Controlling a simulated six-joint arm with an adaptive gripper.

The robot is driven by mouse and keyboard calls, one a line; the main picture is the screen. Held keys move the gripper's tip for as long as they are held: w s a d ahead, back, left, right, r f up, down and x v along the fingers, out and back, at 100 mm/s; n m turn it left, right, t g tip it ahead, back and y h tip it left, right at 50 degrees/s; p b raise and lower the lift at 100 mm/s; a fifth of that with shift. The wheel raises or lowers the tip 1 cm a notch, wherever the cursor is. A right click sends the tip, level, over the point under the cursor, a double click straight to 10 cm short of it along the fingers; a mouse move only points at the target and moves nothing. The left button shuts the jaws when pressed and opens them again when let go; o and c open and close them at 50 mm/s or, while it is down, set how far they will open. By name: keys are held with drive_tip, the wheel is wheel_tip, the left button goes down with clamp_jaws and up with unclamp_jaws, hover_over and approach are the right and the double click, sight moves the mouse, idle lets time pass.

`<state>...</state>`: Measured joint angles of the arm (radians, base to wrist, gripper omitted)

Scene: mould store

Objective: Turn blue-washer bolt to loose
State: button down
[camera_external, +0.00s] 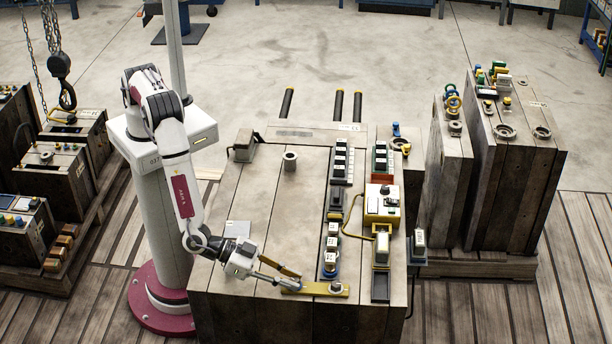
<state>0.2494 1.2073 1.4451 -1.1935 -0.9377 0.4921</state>
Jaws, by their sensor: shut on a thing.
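My gripper (291,281) reaches in from the left, low over the front of the wooden-topped block (265,225). Its fingertips are at the left end of a flat yellow bar (315,290), and it is shut on that bar. A small grey bolt-like head (335,287) stands at the bar's right end. A blue ring (330,274) shows just behind the bar, at the foot of a dark and white piece. Whether this ring is the bolt's blue washer is too small to tell. The fingers partly hide the bar's left end.
Behind the bar runs a row of dark and white labelled pieces (334,228). To its right are a yellow box (382,204) and a yellow-based white-topped piece (382,246). A short grey tube (290,161) stands farther back. The block's left top is mostly bare.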

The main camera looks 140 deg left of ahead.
drive_tip(key=shift+w+d+n+g+y, duration=0.15)
drive_tip(key=shift+n+g+y, duration=0.8)
drive_tip(key=shift+n+g, duration=0.6)
drive_tip(key=shift+w+n+g+y, duration=0.1)
drive_tip(key=shift+n+g+y, duration=0.85)
drive_tip(key=shift+n+g, duration=0.55)
idle(0.5)
drive_tip(key=c, duration=1.8)
unclamp_jaws()
drive_tip(key=shift+c, duration=0.2)
drive_tip(key=v, duration=1.2)
drive_tip(key=shift+d+f, duration=0.1)
